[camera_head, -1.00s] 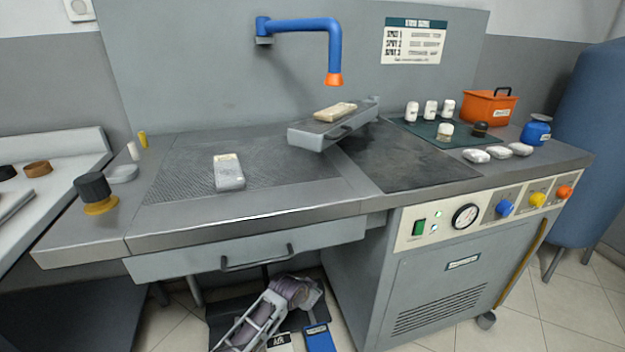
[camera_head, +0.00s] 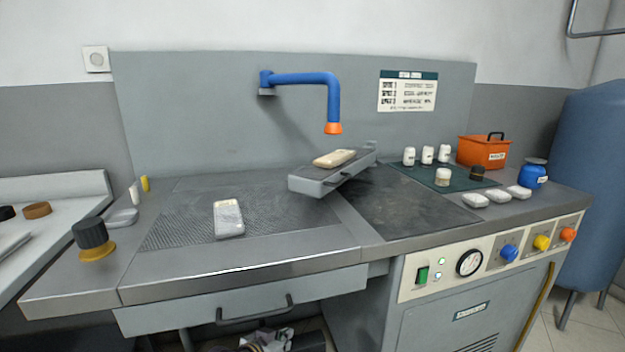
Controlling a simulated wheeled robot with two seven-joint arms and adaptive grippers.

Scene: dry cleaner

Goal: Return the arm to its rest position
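My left gripper (camera_head: 265,341) shows only as a small grey part at the bottom edge, below the drawer under the worktop. The frame cuts it off, so I cannot tell whether its fingers are open or shut. It is well below the worktop and apart from the things on it. My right gripper and arm are not in view.
The worktop (camera_head: 200,262) holds a pale block (camera_head: 228,218), a grey sleeve board (camera_head: 318,184) with a beige pad (camera_head: 334,158), and a dark brush (camera_head: 92,238). A blue spout (camera_head: 334,100) hangs above. A drawer handle (camera_head: 255,315) juts out in front.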

